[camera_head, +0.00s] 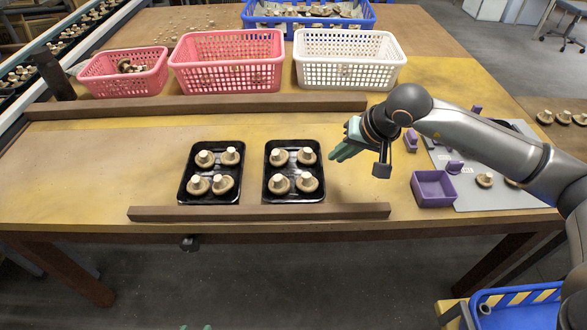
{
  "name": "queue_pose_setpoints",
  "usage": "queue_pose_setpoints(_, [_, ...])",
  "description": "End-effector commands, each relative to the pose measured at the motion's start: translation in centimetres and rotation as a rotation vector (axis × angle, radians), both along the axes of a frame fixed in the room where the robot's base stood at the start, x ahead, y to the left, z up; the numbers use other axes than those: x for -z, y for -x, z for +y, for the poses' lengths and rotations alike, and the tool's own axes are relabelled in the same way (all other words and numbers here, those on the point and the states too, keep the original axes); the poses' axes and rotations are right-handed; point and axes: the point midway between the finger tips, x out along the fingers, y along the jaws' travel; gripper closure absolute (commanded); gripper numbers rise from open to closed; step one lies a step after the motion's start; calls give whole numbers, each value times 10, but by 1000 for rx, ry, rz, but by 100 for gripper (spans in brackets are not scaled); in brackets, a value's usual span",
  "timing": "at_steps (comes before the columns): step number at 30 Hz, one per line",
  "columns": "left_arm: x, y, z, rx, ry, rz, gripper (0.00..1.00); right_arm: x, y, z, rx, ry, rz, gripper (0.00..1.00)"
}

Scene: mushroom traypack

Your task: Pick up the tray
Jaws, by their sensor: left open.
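Two black trays lie side by side on the table, each holding several brown mushrooms with pale stems: a left tray (212,144) and a right tray (294,144). My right gripper (343,150), with green fingers, is just right of the right tray, near its upper right corner. The fingers overlap in this view, so whether they are apart is unclear. It appears to hold nothing. Only the green tips of my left gripper (195,327) show at the bottom edge, below the table front and away from both trays. It is open.
Wooden strips run behind (200,107) and in front (260,212) of the trays. Pink baskets (228,78) and a white basket (350,78) stand behind. A purple box (433,188) and a grey mat (487,198) lie to the right. The table's left side is clear.

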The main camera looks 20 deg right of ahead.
Motion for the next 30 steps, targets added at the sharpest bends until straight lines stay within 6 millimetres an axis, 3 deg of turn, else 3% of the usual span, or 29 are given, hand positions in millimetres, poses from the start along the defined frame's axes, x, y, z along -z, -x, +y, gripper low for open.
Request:
queue_pose_setpoints(17, [4,0,1,-1,-3,2,50,59,-25,20,2,-3,2,89])
queue_pose_setpoints(26, [5,1,2,-2,-3,4,50,63,-27,21,1,-3,0,89])
queue_pose_setpoints(30, [5,1,2,-2,-3,4,50,62,-27,20,1,-3,0,100])
